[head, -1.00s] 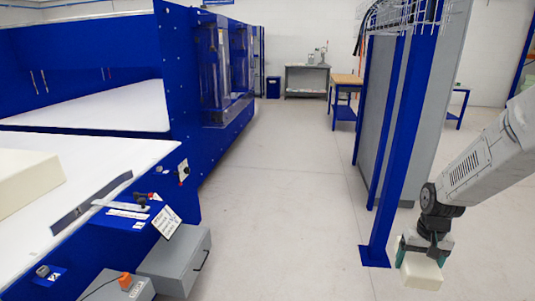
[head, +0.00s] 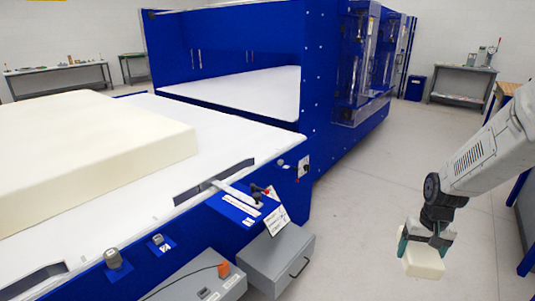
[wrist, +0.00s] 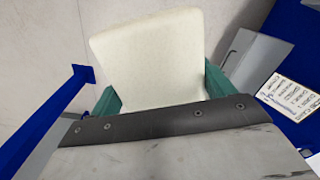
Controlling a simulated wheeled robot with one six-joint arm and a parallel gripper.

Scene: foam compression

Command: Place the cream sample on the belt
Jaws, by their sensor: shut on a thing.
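The cream sample (head: 423,262) is a small pale block held in my gripper (head: 428,240) at the right of the head view, above the floor. In the wrist view the cream sample (wrist: 150,58) sits between the two green fingers of my gripper (wrist: 162,88), which are shut on its sides. The white belt (head: 225,143) lies at the left of the head view, inside the blue machine frame. My gripper is to the right of the belt and apart from it.
A large cream foam block (head: 90,150) lies on the left of the belt. A blue side rail with knobs and a control panel (head: 245,205) edges the belt. Grey boxes (head: 275,260) stand beside the machine. The floor (head: 375,170) between machine and arm is clear.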

